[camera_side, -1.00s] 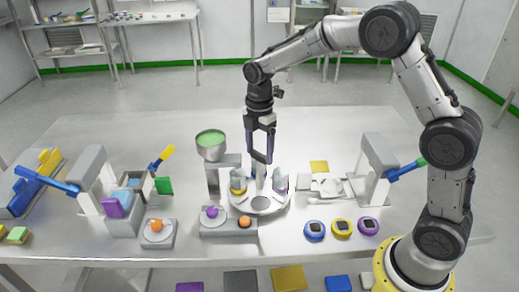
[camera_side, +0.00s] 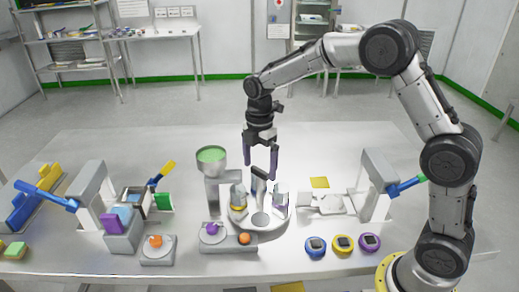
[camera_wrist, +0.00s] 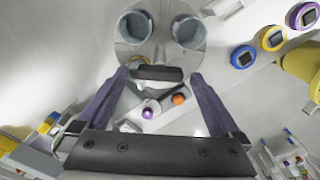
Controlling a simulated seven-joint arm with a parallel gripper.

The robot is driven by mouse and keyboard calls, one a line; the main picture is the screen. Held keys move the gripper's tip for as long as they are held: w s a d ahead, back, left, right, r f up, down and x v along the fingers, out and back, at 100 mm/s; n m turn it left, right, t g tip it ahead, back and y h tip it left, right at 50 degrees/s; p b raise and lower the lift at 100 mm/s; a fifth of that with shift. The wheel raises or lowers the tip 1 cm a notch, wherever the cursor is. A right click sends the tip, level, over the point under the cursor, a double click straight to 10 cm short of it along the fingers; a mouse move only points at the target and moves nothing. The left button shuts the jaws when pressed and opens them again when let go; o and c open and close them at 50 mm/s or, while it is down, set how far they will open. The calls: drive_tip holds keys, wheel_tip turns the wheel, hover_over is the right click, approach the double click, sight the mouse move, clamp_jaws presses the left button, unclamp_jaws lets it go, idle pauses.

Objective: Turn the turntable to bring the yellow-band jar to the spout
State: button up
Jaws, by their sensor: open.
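The round grey turntable (camera_side: 261,220) stands mid-table. The yellow-band jar (camera_side: 238,198) is on its left side, near the green-filled hopper (camera_side: 211,160) on its grey stand; I cannot make out the spout's outlet. A second jar with a purple band (camera_side: 281,193) is on the right side.
Several round timers (camera_side: 343,243) stand front right. A press with a blue lever (camera_side: 375,185) is at right, another device (camera_side: 92,195) at left. The back of the table is clear.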

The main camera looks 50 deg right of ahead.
wheel_tip(320, 180, up, 14)
drive_tip(key=shift+f, duration=0.2)
idle(0.4)
drive_tip(key=s+r+m+t, duration=0.2)
drive_tip(key=s+r, duration=0.2)
drive_tip(key=s, duration=0.4)
drive_tip(key=s+r+m+t, duration=0.1)
drive_tip(key=s+r, duration=0.4)
drive_tip(key=s, duration=0.3)
drive_tip(key=s+f+m+t, duration=0.2)
drive_tip(key=s+f+m, duration=0.9)
drive_tip(key=m, duration=0.4)
drive_tip(key=shift+s+d+t, duration=0.2)
drive_tip(key=shift+s+t, duration=0.1)
drive_tip(key=shift+s, duration=0.45)
